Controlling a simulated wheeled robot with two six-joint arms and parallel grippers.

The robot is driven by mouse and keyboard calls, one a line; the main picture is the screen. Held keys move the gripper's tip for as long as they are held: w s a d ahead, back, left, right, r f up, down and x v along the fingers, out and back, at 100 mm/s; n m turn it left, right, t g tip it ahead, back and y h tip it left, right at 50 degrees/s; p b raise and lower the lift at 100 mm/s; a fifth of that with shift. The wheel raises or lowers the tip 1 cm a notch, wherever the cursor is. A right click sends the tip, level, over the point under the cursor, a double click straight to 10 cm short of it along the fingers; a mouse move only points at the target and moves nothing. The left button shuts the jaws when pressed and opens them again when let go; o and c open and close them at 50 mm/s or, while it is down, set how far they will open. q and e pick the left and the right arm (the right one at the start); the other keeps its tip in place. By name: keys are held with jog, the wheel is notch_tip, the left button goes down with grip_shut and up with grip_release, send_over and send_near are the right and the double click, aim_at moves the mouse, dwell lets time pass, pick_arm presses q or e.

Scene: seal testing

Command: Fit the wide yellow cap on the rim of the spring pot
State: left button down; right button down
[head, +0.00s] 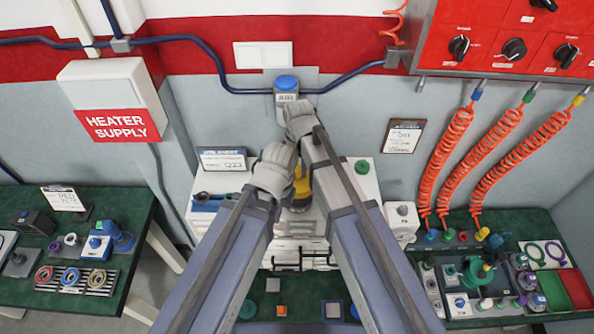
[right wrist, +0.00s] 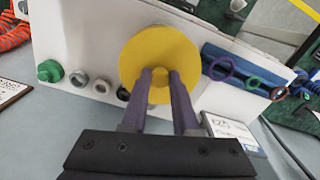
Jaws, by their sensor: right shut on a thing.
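The wide yellow cap (right wrist: 133,62) is a round disc with a raised middle knob in the right wrist view. My right gripper (right wrist: 160,76) is shut on that knob, with the disc beyond the fingertips. In the head view a yellow part (head: 302,184) shows between my two arms, above the white cabinet top; my arms cover much of it. I cannot make out the spring pot; the disc and my arms hide part of the cabinet top. My left arm ends at the left of the yellow part, its fingers hidden behind its wrist.
The white cabinet (head: 362,188) carries a green knob (right wrist: 49,71), grey rings (right wrist: 79,79) and a blue rack (right wrist: 238,70) with coloured rings. A sign (head: 223,159) stands at its back left. Green benches with small parts flank it.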

aim_at(299, 180)
jog(key=shift+d+f, duration=0.15)
jog(key=shift+f+b, duration=0.5)
jog(key=shift+b, duration=0.15)
jog(key=shift+f, duration=0.15)
jog(key=shift+f+b, duration=1.3)
jog(key=shift+b, duration=0.15)
jog(key=shift+f+b, duration=1.05)
jog(key=c, duration=0.6)
grip_release()
jog(key=shift+r, duration=0.1)
